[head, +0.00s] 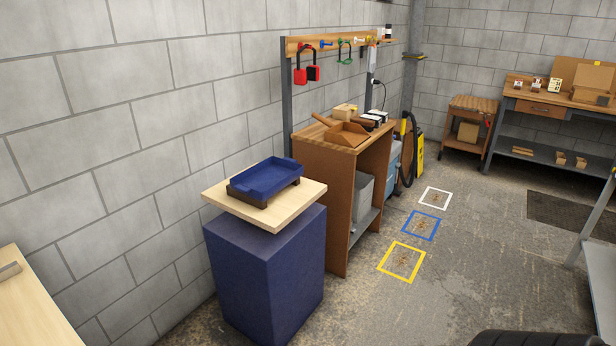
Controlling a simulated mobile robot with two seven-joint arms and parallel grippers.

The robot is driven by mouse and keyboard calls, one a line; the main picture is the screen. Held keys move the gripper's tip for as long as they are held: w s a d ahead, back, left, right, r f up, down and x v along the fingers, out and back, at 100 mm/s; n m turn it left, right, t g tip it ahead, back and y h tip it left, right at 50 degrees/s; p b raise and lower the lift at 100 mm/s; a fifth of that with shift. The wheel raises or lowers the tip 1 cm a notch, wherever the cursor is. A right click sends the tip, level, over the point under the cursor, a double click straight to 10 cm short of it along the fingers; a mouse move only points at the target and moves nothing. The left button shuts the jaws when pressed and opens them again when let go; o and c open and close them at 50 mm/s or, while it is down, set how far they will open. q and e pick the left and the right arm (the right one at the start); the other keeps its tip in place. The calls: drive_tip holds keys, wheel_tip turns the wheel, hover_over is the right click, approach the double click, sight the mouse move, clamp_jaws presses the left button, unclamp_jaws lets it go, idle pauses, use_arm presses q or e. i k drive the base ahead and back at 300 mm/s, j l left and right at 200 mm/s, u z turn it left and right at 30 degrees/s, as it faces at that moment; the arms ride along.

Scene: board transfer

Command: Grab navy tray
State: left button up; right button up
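The navy tray (266,180) is a shallow rectangular tray with raised walls, and it looks empty. It sits slightly raised on dark brown pieces (250,199) on a light wooden board (305,196). The board lies across the top of a navy blue block (262,275) beside the grey wall. Neither of my grippers shows in the head view, so nothing is seen touching the tray.
A brown wooden cabinet (338,205) with items on top stands just right of the block. Yellow (386,266), blue and white squares mark the floor. A pale tabletop (35,310) is at lower left. The middle floor is clear.

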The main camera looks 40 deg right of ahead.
sight(261, 182)
drive_tip(key=z, duration=1.2)
drive_tip(key=i+j+u, duration=0.1)
drive_tip(key=i, duration=0.5)
